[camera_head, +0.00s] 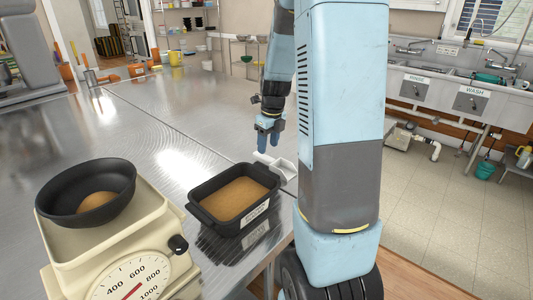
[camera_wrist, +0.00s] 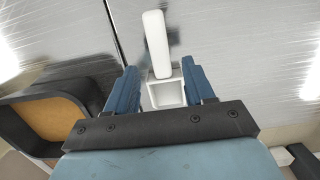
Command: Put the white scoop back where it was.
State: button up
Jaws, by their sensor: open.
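The white scoop (camera_head: 283,166) lies on the metal table just behind the black tub, partly hidden by my arm. In the wrist view the scoop (camera_wrist: 156,45) shows its long handle pointing away and its square hollow end between my fingers. My gripper (camera_head: 268,133) is above the scoop in the head view. In the wrist view my gripper (camera_wrist: 162,88) is open, with one blue finger on each side of the scoop and small gaps to it. I cannot tell whether the scoop touches the table or the fingers.
The black tub (camera_head: 200,210) of brown powder stands near the table's right edge. A cream scale (camera_head: 110,240) holds a black bowl (camera_head: 122,185) with a brown heap. The metal table (camera_head: 150,125) is clear behind them. Sinks (camera_head: 465,100) stand along the right wall.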

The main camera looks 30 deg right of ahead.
aim_at(270, 158)
jog(key=s+a+r+n+t, duration=0.1)
jog(key=s+a+r+n, duration=0.35)
jog(key=r+n, duration=0.3)
jog(key=s+a+r+n+t, duration=0.1)
jog(key=s+a+r+n, duration=0.3)
jog(key=s+r+n, duration=0.3)
jog(key=s+a+r+n+t, duration=0.2)
jog(key=s+a+n, duration=0.3)
jog(key=s+n, duration=0.6)
jog(key=shift+s+a+r+n, duration=0.4)
jog(key=shift+r+n, duration=0.3)
jog(key=shift+n, duration=2.55)
